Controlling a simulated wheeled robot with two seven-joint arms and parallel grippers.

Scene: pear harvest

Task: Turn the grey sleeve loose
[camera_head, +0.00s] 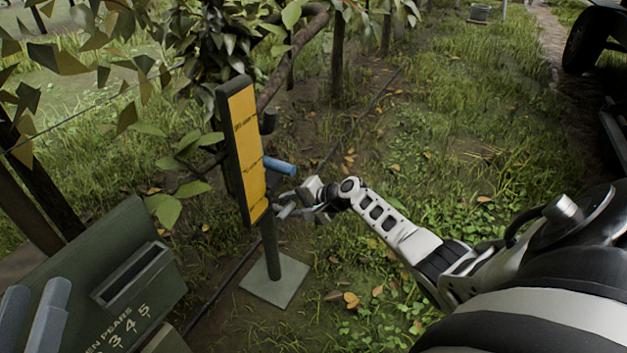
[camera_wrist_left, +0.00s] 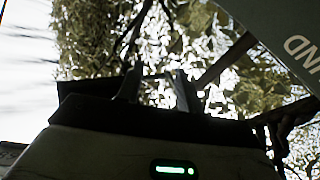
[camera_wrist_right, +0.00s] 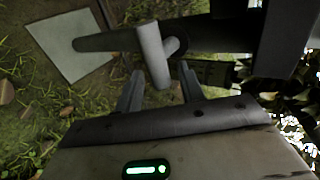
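A light grey sleeve (camera_wrist_right: 153,55) crosses in front of the dark post (camera_wrist_right: 110,41) in the right wrist view. A short grey stub (camera_wrist_right: 174,46) sits beside it. In the head view, small grey parts (camera_head: 287,210) show at the post below the yellow sign (camera_head: 246,150). My right gripper (camera_head: 308,203) is there, and in its wrist view (camera_wrist_right: 160,92) the fingers are apart. The sleeve's end lies between their tips; contact cannot be told. My left gripper (camera_head: 32,312) is at the lower left by a green box, and its wrist view (camera_wrist_left: 157,85) shows its fingers apart and empty.
A blue cylinder (camera_head: 280,166) sticks out right of the sign. The post stands on a square base plate (camera_head: 275,281). The green box (camera_head: 125,260) with a slot is at lower left. Branches and leaves (camera_head: 215,40) hang behind the sign. Grass right of the post is open.

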